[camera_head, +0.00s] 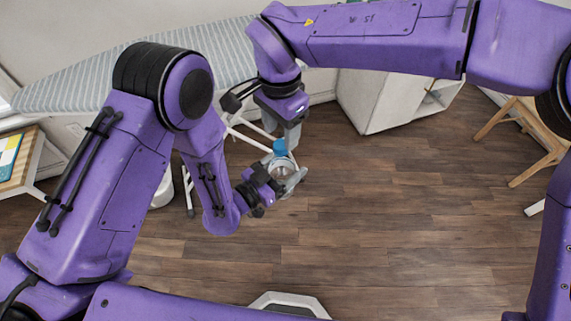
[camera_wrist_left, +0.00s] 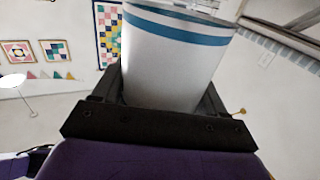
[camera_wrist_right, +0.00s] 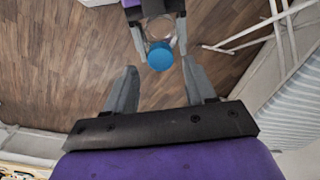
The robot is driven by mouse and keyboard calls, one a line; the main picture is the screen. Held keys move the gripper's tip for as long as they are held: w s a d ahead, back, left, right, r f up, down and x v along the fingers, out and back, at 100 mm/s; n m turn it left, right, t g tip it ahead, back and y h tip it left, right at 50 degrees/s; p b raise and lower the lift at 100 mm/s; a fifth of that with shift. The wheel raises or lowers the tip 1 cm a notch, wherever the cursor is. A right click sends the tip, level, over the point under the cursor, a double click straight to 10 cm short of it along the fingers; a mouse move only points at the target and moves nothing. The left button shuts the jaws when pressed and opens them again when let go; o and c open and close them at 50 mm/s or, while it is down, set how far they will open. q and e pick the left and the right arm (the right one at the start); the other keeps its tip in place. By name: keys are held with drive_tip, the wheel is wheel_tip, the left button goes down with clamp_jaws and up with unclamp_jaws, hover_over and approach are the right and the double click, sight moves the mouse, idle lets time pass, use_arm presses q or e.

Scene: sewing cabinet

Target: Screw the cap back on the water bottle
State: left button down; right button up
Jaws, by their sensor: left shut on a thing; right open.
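My left gripper (camera_head: 287,181) is shut around the body of the water bottle (camera_head: 283,168) and holds it upright in the air. In the left wrist view the bottle (camera_wrist_left: 170,60) is whitish with a blue band, and its top is cut off. The blue cap (camera_head: 279,147) is at the top of the bottle; it also shows in the right wrist view (camera_wrist_right: 160,56). It appears to rest on the mouth, but I cannot tell whether it is threaded. My right gripper (camera_wrist_right: 157,72) is open above the bottle, pointing down, with the cap between and slightly beyond its fingertips.
A striped ironing board (camera_head: 160,48) stands at the back left, its white legs near the bottle. A white cabinet (camera_head: 385,100) is behind, and a wooden stool (camera_head: 525,130) stands at the right. The wooden floor (camera_head: 400,210) below is mostly clear.

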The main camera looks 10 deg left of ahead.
sight(281, 145)
drive_tip(key=shift+f, duration=1.75)
drive_tip(key=shift+c, duration=0.3)
